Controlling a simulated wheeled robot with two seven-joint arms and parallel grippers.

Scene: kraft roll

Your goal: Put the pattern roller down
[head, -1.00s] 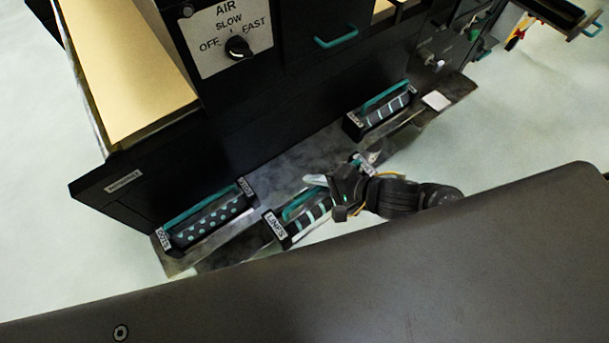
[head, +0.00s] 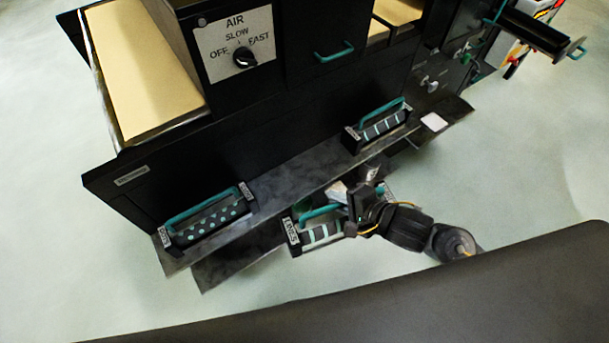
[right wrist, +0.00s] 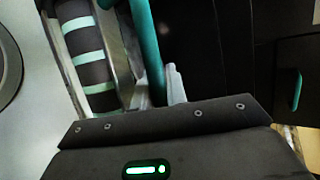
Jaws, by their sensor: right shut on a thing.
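The pattern roller labelled LINES (head: 321,234) is a dark cylinder with pale mint stripes in a black frame under a teal handle. My right gripper (head: 343,201) is shut on it at the handle. It hangs in front of the metal shelf's (head: 300,177) front edge in the head view, partly hidden by the gripper. In the right wrist view the striped roller (right wrist: 88,55) and teal handle (right wrist: 148,52) lie beyond the gripper's body; a pale finger (right wrist: 174,84) shows beside the handle. My left gripper is out of view.
A dotted roller (head: 211,223) sits at the shelf's left end, another striped roller (head: 383,125) at its right. The shelf between them is bare. Behind stands the black machine with an AIR knob (head: 243,58) and a teal drawer handle (head: 335,52).

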